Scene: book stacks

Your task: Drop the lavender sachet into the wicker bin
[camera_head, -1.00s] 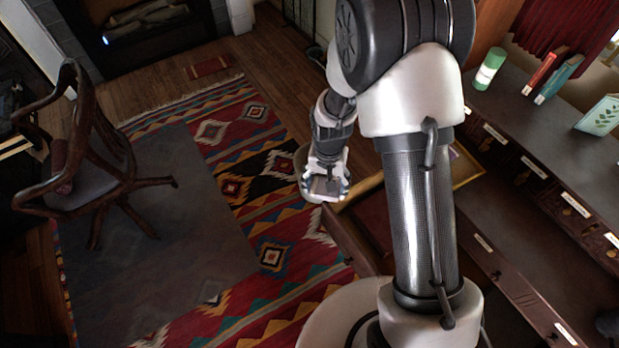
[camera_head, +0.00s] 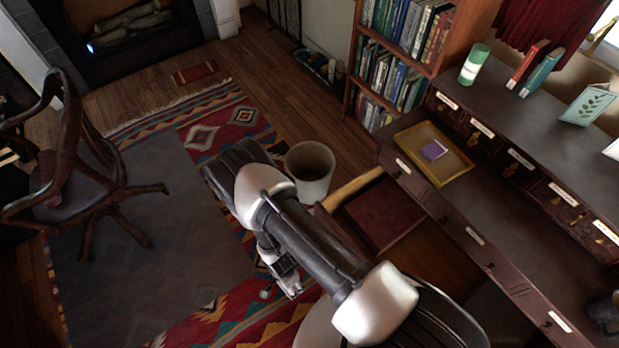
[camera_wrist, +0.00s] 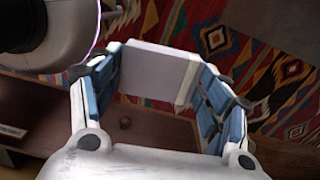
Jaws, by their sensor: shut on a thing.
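My gripper (camera_wrist: 158,78) is shut on a pale lavender-grey, box-like block (camera_wrist: 150,68) in the wrist view; it may be the sachet. A smaller purple block (camera_head: 434,150) lies in the yellow-rimmed tray on the desk, so I cannot be sure which is the sachet. In the head view my gripper (camera_head: 284,280) hangs low over the patterned rug, and its load is hard to make out there. The pale round wicker bin (camera_head: 313,187) stands on the floor beyond my arm, open at the top. My gripper is apart from it, nearer the camera. Its bottom inside is dark.
The yellow-rimmed tray (camera_head: 457,178) sits on the desk (camera_head: 505,217), right of my arm. A bookcase (camera_head: 349,85) stands behind the bin. A wooden chair (camera_head: 75,185) is on the left. The rug (camera_head: 165,240) between chair and arm is clear.

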